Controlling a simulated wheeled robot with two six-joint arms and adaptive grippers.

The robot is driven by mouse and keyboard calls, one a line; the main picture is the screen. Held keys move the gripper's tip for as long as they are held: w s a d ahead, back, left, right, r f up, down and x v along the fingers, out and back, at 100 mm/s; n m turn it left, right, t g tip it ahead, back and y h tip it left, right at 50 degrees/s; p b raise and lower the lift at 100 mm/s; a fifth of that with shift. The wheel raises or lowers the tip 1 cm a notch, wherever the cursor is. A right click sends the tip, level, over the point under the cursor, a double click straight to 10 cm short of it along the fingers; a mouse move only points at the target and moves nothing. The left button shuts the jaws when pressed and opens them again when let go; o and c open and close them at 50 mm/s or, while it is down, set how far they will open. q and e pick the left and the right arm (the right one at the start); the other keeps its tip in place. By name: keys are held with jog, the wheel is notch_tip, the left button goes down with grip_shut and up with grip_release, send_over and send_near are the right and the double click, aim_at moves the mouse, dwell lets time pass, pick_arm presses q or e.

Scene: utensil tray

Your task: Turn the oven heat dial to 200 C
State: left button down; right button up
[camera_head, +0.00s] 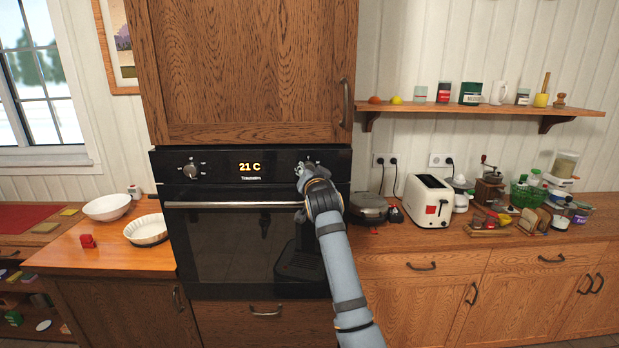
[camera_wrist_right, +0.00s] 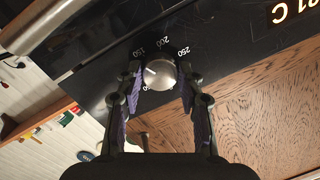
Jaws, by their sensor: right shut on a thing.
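The black oven (camera_head: 250,222) is built into the wooden cabinet, and its display (camera_head: 250,167) reads 21 C. In the right wrist view, the round silver heat dial (camera_wrist_right: 160,75) has 150, 200 and 250 printed around its top side. A pale mark on the dial points left and slightly up, to the side of the 150. My right gripper (camera_wrist_right: 160,68) is shut on the dial, one finger on each side. My left gripper is not in view.
A second knob (camera_head: 192,170) is at the panel's left end. The oven door handle (camera_head: 234,205) runs just below the panel. A counter at the right holds a dark appliance (camera_head: 369,207) and a white toaster (camera_head: 430,200). Bowls stand on the left counter.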

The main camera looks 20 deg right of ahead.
jog(key=m+b, duration=0.2)
jog(key=m, duration=0.1)
jog(key=m+b, duration=0.2)
jog(key=m, duration=0.2)
jog(key=m+t+b, duration=0.1)
jog(key=m, duration=0.3)
jog(key=shift+f+b, duration=0.4)
jog(key=shift+m, duration=0.3)
jog(key=o, duration=1.2)
jog(key=shift+r, duration=0.2)
